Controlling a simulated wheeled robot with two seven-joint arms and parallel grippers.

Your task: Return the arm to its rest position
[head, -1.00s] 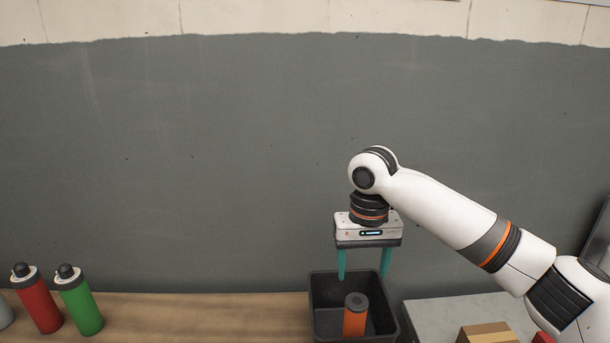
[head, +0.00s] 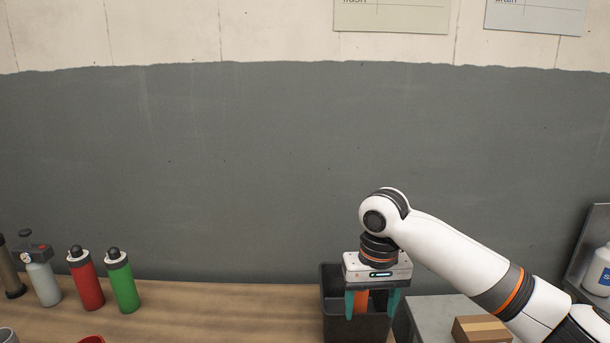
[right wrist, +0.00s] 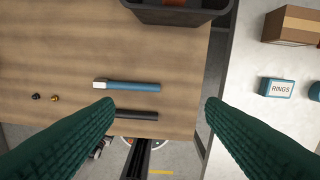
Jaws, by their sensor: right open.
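My right gripper (head: 371,303) is open and empty. In the head view its teal fingers overlap the dark bin (head: 340,328). In the right wrist view the gripper (right wrist: 160,108) has its fingers wide apart, with nothing between them, and the bin (right wrist: 180,17) lies beyond them at the top edge. An orange cylinder (head: 361,300) shows between the fingers in the head view, inside the bin. My left gripper is not in view.
A red bottle (head: 87,281) and a green bottle (head: 122,284) stand on the wooden bench (head: 220,310). A blue-handled tool (right wrist: 130,86) and a dark bar (right wrist: 135,115) lie near its front edge. A cardboard box (head: 482,329) sits on the grey surface at right.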

